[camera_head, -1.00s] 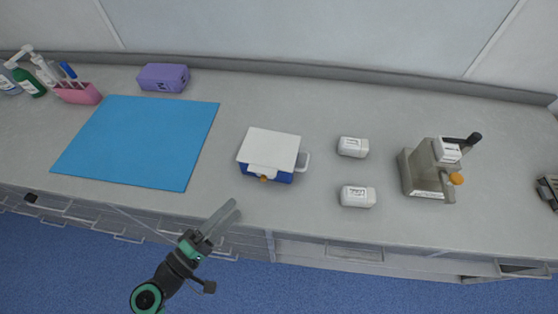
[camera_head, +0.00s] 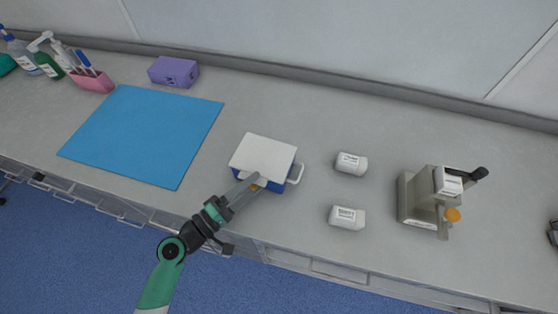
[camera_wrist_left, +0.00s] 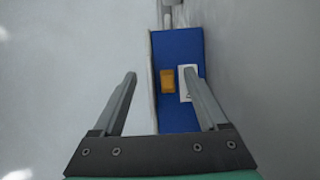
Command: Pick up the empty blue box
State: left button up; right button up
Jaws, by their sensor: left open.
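A blue box (camera_head: 279,185) with a closed white lid (camera_head: 265,155), an orange latch and a white side handle (camera_head: 296,173) stands on the grey counter. Whether it is empty cannot be seen. My left gripper (camera_head: 256,180) is at the box's front face, by the latch. In the left wrist view the box's blue face (camera_wrist_left: 181,115) and orange latch (camera_wrist_left: 167,80) lie ahead, and the open left gripper (camera_wrist_left: 158,75) has the latch between its fingers in the picture. It holds nothing. My right gripper is not in view.
A blue mat (camera_head: 143,135) lies left of the box. Two white containers (camera_head: 351,163) (camera_head: 347,217) and a metal device (camera_head: 428,200) stand to the right. A purple box (camera_head: 174,72) and a pink holder (camera_head: 93,81) are at the back left.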

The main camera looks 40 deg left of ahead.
pick_arm(q)
jog(key=shift+s+a+f, duration=0.1)
jog(key=shift+s, duration=0.3)
jog(key=shift+c, duration=0.3)
grip_shut()
jog(key=shift+r+p, duration=0.4)
jog(key=shift+r, duration=0.2)
jog(key=s+d+r+p, duration=0.9)
jog(key=r+p, duration=0.3)
jog(key=p, duration=0.4)
jog(key=shift+s+d, duration=0.25)
jog(key=shift+s, duration=0.35)
